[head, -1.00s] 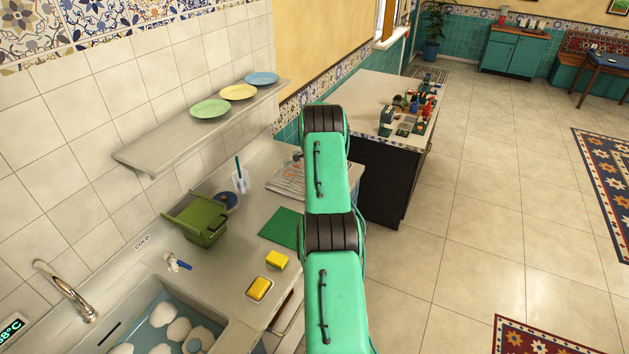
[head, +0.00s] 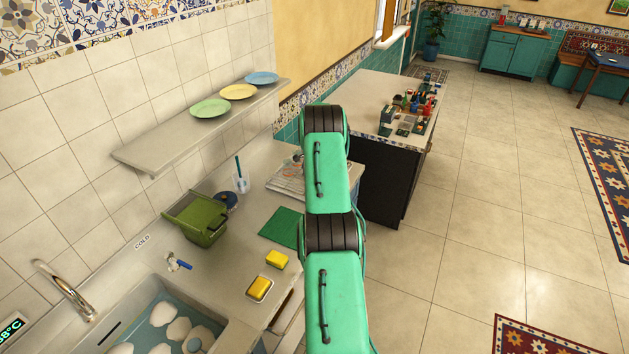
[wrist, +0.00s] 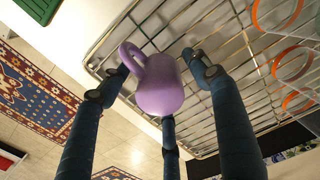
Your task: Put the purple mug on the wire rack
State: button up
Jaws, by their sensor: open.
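The purple mug (wrist: 160,88) is in the middle of the wrist view, with its handle toward the upper left. It appears to rest on the wire rack (wrist: 225,28), its rounded underside toward the camera. My gripper (wrist: 155,96) is open, its three dark fingers spread around the mug with gaps visible. In the head view part of the rack (head: 286,180) shows beside my green arm. My arm hides the gripper and the mug there.
Glasses with orange rims (wrist: 291,62) stand on the rack at the right in the wrist view. The sink (head: 225,328) holds water and white dishes.

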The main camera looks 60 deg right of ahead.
notch_tip(320, 180, up, 12)
jog(key=shift+r, duration=0.1)
dwell(0.5)
jog(key=shift+d, duration=0.1)
dwell(0.5)
